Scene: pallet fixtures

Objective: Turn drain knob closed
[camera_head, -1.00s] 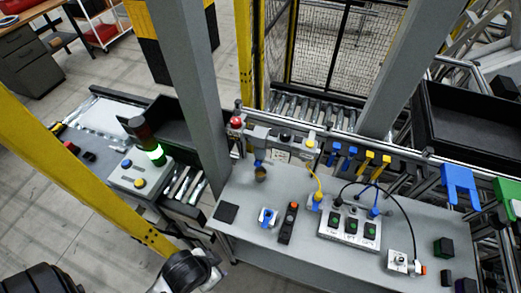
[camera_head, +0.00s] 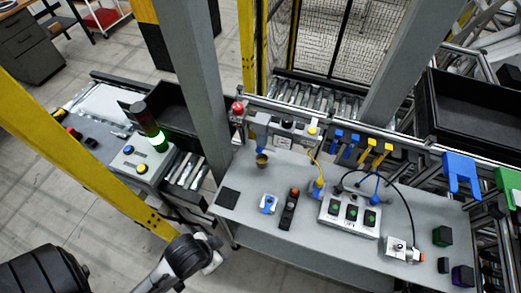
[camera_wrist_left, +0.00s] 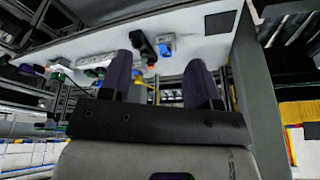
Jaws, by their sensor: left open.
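A small blue valve-like part (camera_head: 259,150) sits above a brownish cup (camera_head: 262,161) at the back left of the grey table (camera_head: 300,243). A blue and white device (camera_head: 268,204) lies nearer the front edge. I cannot tell for sure which blue part is the drain knob. My left arm reaches in at the bottom of the head view, left of the table's front edge; its gripper (camera_wrist_left: 160,80) shows in the left wrist view. Its two dark fingers are apart with nothing held, pointing toward the table edge. The right gripper is not in view.
A black switch box (camera_head: 289,209), a grey three-switch box (camera_head: 350,215) with cables and a small connector box (camera_head: 398,247) stand on the table. A grey post (camera_head: 199,80) rises at its back left. A yellow beam (camera_head: 90,160) crosses the left side.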

